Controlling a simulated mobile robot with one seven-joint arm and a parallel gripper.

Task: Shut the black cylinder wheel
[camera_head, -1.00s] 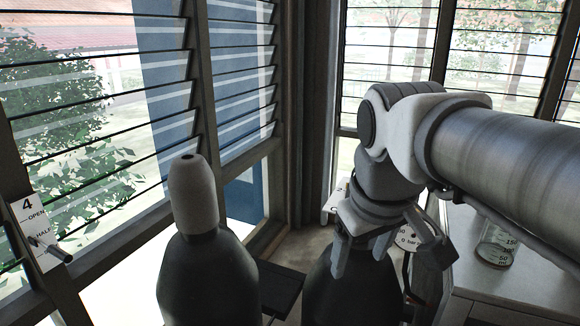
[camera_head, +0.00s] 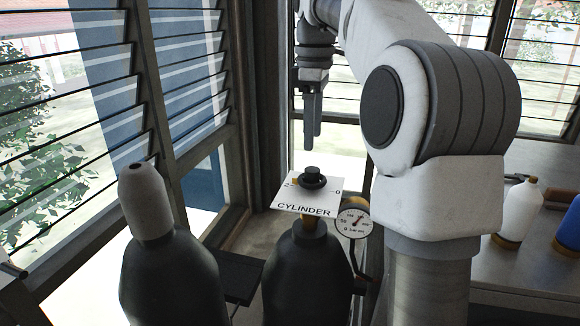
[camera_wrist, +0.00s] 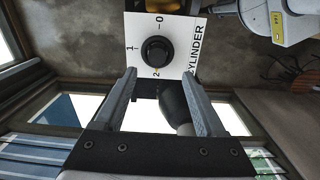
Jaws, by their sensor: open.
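The black cylinder wheel (camera_head: 313,179) sits on a white plate marked CYLINDER (camera_head: 290,205), on top of a dark gas cylinder (camera_head: 305,275). In the wrist view the wheel (camera_wrist: 157,51) is round and black, with 0, 1 and 2 printed around it. A small yellow mark at its edge is by the 2. My gripper (camera_head: 314,122) points down above the wheel, apart from it, with nothing held. In the wrist view its two fingers (camera_wrist: 160,78) are spread, and the wheel lies just beyond their tips, between their lines.
A round gauge (camera_head: 353,222) is right of the plate. Another dark cylinder with a pale cap (camera_head: 146,200) stands at left. Louvred windows (camera_head: 185,75) are behind. A bench at right holds a white bottle (camera_head: 516,212) and a blue one (camera_head: 571,228).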

